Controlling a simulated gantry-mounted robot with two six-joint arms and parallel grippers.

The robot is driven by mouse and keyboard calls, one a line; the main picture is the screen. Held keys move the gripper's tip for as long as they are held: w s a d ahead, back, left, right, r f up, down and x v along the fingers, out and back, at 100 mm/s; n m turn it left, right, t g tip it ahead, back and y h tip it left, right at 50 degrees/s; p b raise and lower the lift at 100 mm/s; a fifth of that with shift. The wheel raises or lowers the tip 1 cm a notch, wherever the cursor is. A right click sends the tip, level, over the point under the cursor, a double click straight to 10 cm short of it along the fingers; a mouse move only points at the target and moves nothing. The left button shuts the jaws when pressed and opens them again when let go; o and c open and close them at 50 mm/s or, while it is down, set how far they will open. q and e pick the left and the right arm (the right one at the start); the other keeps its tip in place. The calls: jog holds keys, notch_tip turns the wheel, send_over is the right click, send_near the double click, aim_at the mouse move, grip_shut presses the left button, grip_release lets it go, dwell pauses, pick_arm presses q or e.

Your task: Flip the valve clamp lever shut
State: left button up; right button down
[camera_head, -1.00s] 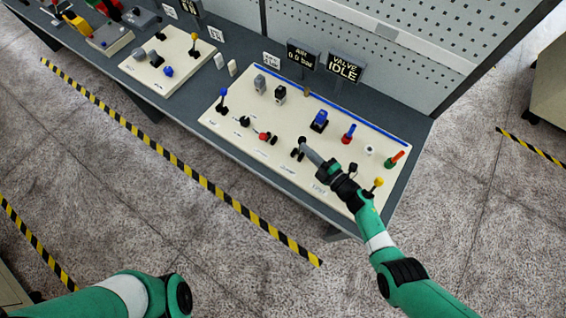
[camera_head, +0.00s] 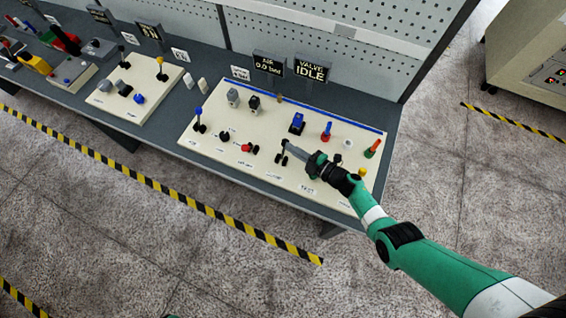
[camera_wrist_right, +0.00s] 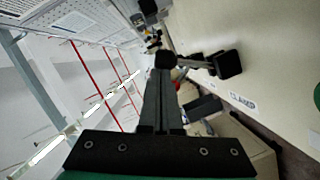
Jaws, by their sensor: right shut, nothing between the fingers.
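The clamp lever (camera_head: 285,144) is a small black-knobbed lever on the cream control panel (camera_head: 225,165). In the right wrist view its black knob (camera_wrist_right: 166,60) stands out from the panel on a grey shaft, with a black base beside the printed word CLAMP (camera_wrist_right: 243,100). My right gripper (camera_head: 293,149) is shut and empty, its tips at the knob. It also shows in the right wrist view (camera_wrist_right: 158,76), where the tips overlap the knob's lower edge; I cannot tell whether they touch. My left gripper is out of view.
The valve display (camera_head: 312,68) reads IDLE; the air display (camera_head: 269,64) reads 0.0 bar. A perforated board stands behind the bench.

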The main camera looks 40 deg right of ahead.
jog(key=s+r+p, duration=0.3)
jog(key=s+p, duration=0.4)
jog(key=s, duration=0.5)
jog(key=shift+s+d+r, duration=0.3)
jog(key=shift+r, duration=0.05)
jog(key=shift+a+r, duration=0.1)
